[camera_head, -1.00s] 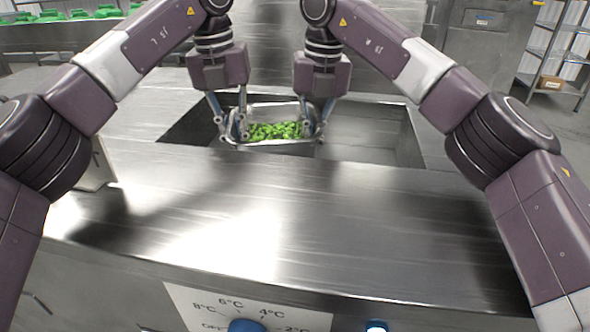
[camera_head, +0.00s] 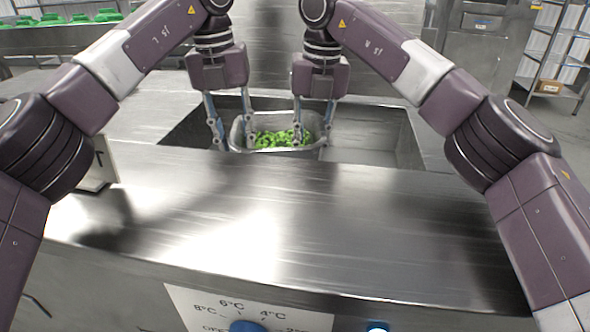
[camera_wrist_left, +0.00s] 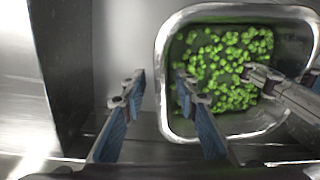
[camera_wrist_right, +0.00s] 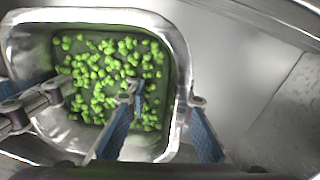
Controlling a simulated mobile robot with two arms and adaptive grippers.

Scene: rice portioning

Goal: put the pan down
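The metal pan (camera_head: 238,133), filled with green pieces (camera_head: 275,139), sits down in the recessed well of the steel counter. It also shows in the left wrist view (camera_wrist_left: 163,70) and the right wrist view (camera_wrist_right: 181,60). My left gripper (camera_head: 234,136) is at the pan's left rim. Its fingers (camera_wrist_left: 160,80) are spread apart, one outside and one over the pan. My right gripper (camera_head: 312,133) is at the right rim. Its fingers (camera_wrist_right: 164,92) are also spread, one over the pan's inside and one outside the wall. Neither grips the rim.
The well (camera_head: 375,140) has an empty part right of the pan. The steel counter (camera_head: 290,205) in front is clear. A temperature dial (camera_head: 247,326) is on the front panel. A light box-like object (camera_head: 103,168) stands at the left. A shelf rack (camera_head: 560,60) is far right.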

